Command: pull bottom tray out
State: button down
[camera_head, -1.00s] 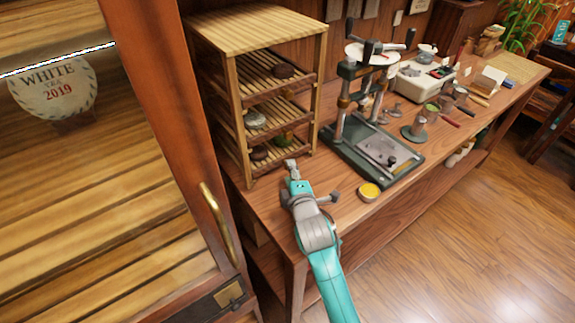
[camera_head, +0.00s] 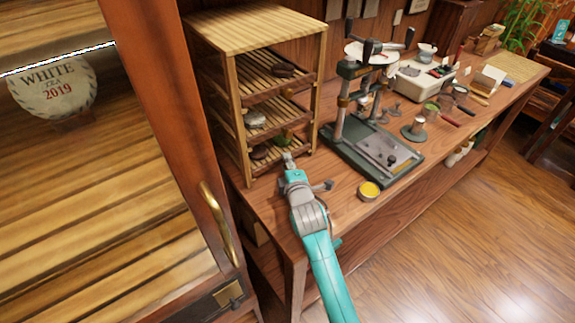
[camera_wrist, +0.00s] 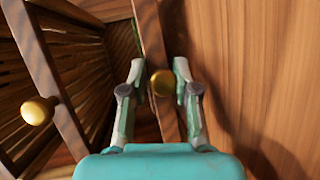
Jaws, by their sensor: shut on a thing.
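A slatted wooden rack (camera_head: 232,105) stands on the table with three trays in it. The bottom tray (camera_head: 300,146) sits in the rack's lowest level with dark tea cakes on it. In the wrist view its front rail (camera_wrist: 152,40) carries a round brass knob (camera_wrist: 162,83). My gripper (camera_head: 288,156) is at the front of the bottom tray. In the wrist view my gripper (camera_wrist: 160,75) has a finger on each side of that knob and is shut on it. The head view hides the knob behind my gripper.
Another tray's knob (camera_wrist: 38,111) is at the left of the wrist view. A cabinet door with a brass handle (camera_head: 216,222) is close on the left.

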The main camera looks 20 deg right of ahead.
jog(key=shift+s+f, duration=0.15)
jog(key=shift+f, duration=0.15)
jog(key=shift+s+d, duration=0.1)
jog(key=shift+s, duration=0.25)
jog(key=s+d, duration=0.1)
jog(key=s, duration=0.3)
jog(key=s+d, duration=0.2)
jog(key=s, duration=0.3)
jog(key=s+d, duration=0.1)
jog(key=s, duration=0.3)
jog(key=shift+s+d+f, duration=0.15)
jog(key=shift+s+f, duration=0.1)
jog(key=shift+s, duration=0.1)
jog(key=c, duration=0.9)
grip_release()
jog(key=shift+c, duration=0.2)
jog(key=shift+r, duration=0.2)
jog(key=d+v, duration=0.1)
jog(key=v, duration=1)
jog(key=shift+s+a, duration=0.45)
jog(key=shift+r, duration=0.15)
